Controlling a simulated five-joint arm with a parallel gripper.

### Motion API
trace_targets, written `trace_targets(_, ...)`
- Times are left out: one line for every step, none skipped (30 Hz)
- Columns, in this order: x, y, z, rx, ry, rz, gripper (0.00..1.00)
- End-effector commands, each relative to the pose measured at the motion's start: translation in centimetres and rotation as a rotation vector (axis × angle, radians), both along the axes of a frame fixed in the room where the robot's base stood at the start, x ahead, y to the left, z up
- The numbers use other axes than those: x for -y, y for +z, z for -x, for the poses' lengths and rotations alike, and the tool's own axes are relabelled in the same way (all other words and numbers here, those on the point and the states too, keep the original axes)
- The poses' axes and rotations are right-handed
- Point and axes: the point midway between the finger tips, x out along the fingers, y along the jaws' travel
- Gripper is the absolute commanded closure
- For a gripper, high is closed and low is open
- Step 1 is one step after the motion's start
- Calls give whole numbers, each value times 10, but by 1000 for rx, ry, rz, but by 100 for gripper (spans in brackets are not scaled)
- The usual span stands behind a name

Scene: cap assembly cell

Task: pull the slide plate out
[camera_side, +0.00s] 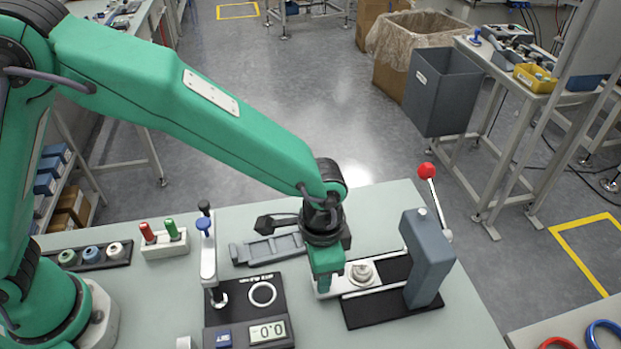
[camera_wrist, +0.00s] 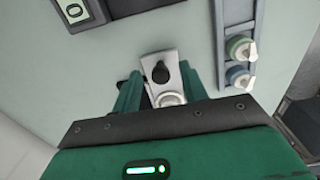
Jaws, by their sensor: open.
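The slide plate is a light metal plate on the black base of the press; in the side view its bright edge (camera_side: 346,284) shows to the right of my gripper (camera_side: 324,286). A round silver part (camera_side: 362,273) sits on it. The fingertips partly hide the plate's end.
The grey press column (camera_side: 428,258) with its red-balled lever (camera_side: 427,170) stands right of my gripper. A gauge stand (camera_side: 208,262) with a display and a grey bracket (camera_side: 268,248) are to the left. A rack of caps (camera_side: 92,255) is farther left.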

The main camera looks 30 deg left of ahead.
Motion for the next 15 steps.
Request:
trace_targets(0, 1, 0, 1, 0, 1, 57)
trace_targets(0, 2, 0, 1, 0, 1, 57)
trace_targets(0, 3, 0, 1, 0, 1, 57)
trace_targets(0, 4, 0, 1, 0, 1, 57)
trace_targets(1, 6, -1, 1, 0, 1, 57)
trace_targets(1, 9, -1, 2, 0, 2, 57)
trace_targets(1, 12, -1, 2, 0, 2, 57)
trace_targets(1, 14, -1, 3, 0, 3, 57)
trace_targets(1, 19, -1, 3, 0, 3, 57)
trace_targets(1, 22, -1, 3, 0, 3, 57)
trace_targets(1, 26, -1, 3, 0, 3, 57)
trace_targets(1, 31, -1, 2, 0, 2, 57)
trace_targets(1, 35, -1, 3, 0, 3, 57)
trace_targets(1, 39, -1, 3, 0, 3, 57)
trace_targets(1, 45, -1, 2, 0, 2, 57)
